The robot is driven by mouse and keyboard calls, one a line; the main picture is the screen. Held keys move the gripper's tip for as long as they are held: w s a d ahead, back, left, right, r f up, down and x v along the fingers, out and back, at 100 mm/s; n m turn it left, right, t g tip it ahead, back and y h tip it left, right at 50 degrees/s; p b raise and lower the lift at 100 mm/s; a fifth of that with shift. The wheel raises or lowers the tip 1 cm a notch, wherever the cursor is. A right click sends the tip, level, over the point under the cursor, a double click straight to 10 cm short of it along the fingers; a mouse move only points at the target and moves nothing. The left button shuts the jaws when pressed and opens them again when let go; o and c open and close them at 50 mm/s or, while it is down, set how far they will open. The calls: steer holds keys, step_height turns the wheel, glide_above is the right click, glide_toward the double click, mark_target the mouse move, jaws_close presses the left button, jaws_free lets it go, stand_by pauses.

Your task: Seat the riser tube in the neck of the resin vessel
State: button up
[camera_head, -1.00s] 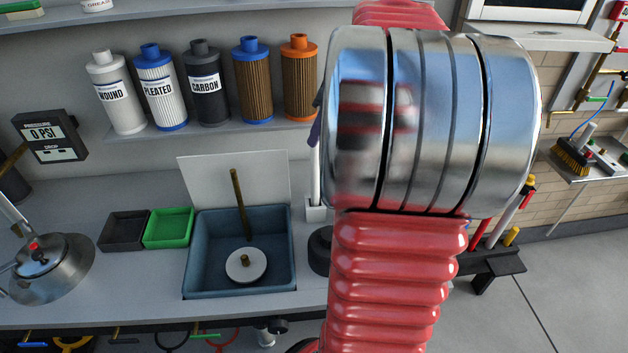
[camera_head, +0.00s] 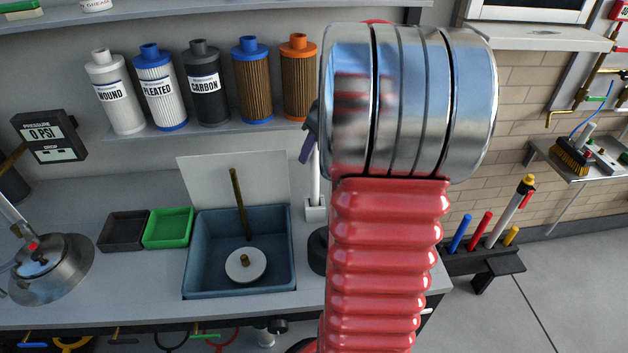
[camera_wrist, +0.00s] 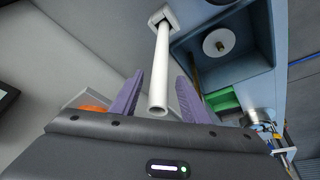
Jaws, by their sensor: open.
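The riser tube appears to be the white tube (camera_head: 316,180), upright in a small white holder (camera_head: 315,209) at the back of the counter; my arm partly covers it. In the wrist view the white tube (camera_wrist: 160,62) runs between the two purple fingers of my gripper (camera_wrist: 159,80), its open end towards the camera. The fingers are apart, with a gap visible on each side of the tube. In the head view only one purple finger (camera_head: 308,146) shows beside the tube. I cannot identify the resin vessel; a dark round object (camera_head: 318,250) is half hidden behind my arm.
A blue basin (camera_head: 240,284) holds a white disc (camera_head: 246,265) and a brown rod (camera_head: 239,200). Green (camera_head: 168,228) and black (camera_head: 123,231) trays and a steel kettle-like vessel (camera_head: 50,270) stand left. Several filter cartridges line the shelf (camera_head: 220,130) above.

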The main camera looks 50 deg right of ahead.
mark_target(315, 180)
steer(key=x, duration=0.3)
steer(key=shift+d+f, duration=0.1)
steer(key=shift+f, duration=0.05)
steer(key=shift+c, duration=0.7)
jaws_close()
